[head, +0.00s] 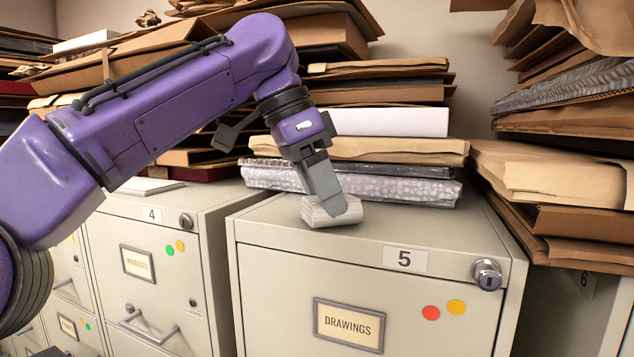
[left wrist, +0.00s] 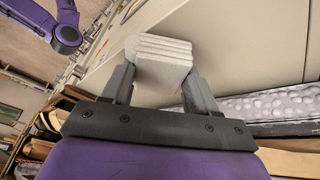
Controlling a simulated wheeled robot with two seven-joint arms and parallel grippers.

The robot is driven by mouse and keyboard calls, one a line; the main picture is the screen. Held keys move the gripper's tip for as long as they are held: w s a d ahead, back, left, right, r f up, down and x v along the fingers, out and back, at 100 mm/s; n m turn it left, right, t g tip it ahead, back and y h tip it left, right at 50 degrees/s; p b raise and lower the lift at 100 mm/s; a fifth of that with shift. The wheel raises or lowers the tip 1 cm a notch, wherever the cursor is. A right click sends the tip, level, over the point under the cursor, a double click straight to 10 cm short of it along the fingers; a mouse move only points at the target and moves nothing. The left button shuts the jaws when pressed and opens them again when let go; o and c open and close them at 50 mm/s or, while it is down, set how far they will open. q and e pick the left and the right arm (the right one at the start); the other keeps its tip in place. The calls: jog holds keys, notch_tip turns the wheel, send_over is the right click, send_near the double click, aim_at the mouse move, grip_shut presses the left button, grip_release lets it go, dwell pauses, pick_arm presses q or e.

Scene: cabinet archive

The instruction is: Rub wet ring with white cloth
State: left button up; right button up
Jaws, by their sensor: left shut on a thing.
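My left gripper (head: 333,203) is shut on a folded white cloth (head: 318,214) at the top of the cabinet labelled 5 (head: 385,230). The cloth is low at the cabinet top, near its front edge; I cannot tell how firmly it touches. In the left wrist view the cloth (left wrist: 160,62) shows as several stacked layers between the two fingers of the left gripper (left wrist: 158,85). No wet ring can be made out on the visible cabinet top. My right gripper is not in view in the head view.
Stacked folders and a bubble-wrapped packet (head: 400,188) stand at the back of the cabinet top. Brown envelopes (head: 555,180) pile up on the right. Cabinet 4 (head: 130,210) stands at left. The cabinet top right of the cloth is clear.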

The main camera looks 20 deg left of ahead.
aim_at(314, 203)
pick_arm(q)
jog(key=shift+w, duration=0.2)
jog(key=shift+w+p, duration=0.6)
jog(key=shift+w, duration=0.35)
jog(key=shift+w+f, duration=0.15)
jog(key=shift+w, duration=0.35)
jog(key=shift+w+d, duration=0.1)
jog(key=shift+w, duration=1.25)
jog(key=shift+s+f+b, duration=0.1)
jog(key=shift+s+b, duration=0.9)
jog(key=shift+s, duration=0.75)
jog(key=shift+s+b, duration=0.6)
jog(key=shift+s, duration=0.1)
jog(key=shift+s+a+r, duration=0.2)
jog(key=shift+s, duration=0.6)
jog(key=shift+s+f+b, duration=0.2)
jog(key=shift+s+b, duration=0.35)
jog(key=shift+s, duration=0.8)
